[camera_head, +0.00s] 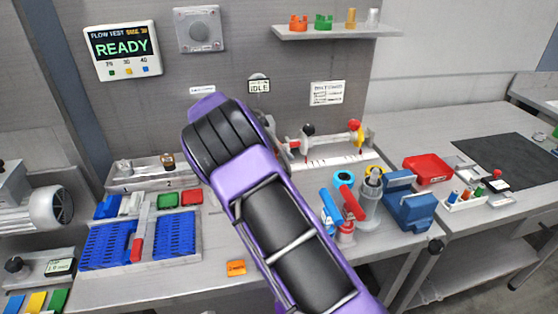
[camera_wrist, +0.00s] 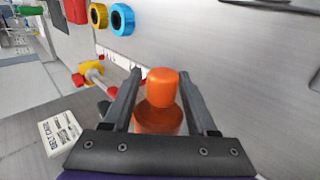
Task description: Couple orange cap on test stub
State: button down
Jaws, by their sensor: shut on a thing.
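In the wrist view an orange cap (camera_wrist: 162,88) with a wider translucent orange lower part sits between the two dark fingers of my gripper (camera_wrist: 160,76). My gripper is shut on it. In the head view my purple and black arm hides the gripper and the cap. A bench fixture (camera_head: 338,160) with a scale, a black knob and red and yellow valve parts stands behind the arm; its left end is hidden. A yellow and red valve (camera_wrist: 92,73) shows left of the fingers in the wrist view. I cannot make out the test stub, nor whether the cap touches anything.
A display (camera_head: 122,49) reads READY; a small sign (camera_head: 259,86) reads IDLE. A wall shelf (camera_head: 340,32) holds orange, green, yellow and grey fittings. Blue trays (camera_head: 112,243) lie left of my arm. Coloured hand tools, a blue vise (camera_head: 409,207) and a red tray (camera_head: 428,169) stand right.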

jog(key=shift+w+a+p, duration=0.2)
jog(key=shift+w+p, duration=0.15)
jog(key=shift+w, duration=0.7)
jog(key=shift+w, duration=0.3)
jog(key=shift+w, duration=0.1)
jog(key=shift+w+a, duration=0.15)
jog(key=shift+w, duration=0.15)
jog(key=shift+w, duration=0.25)
jog(key=shift+c, duration=0.6)
grip_release()
jog(key=shift+a, duration=0.1)
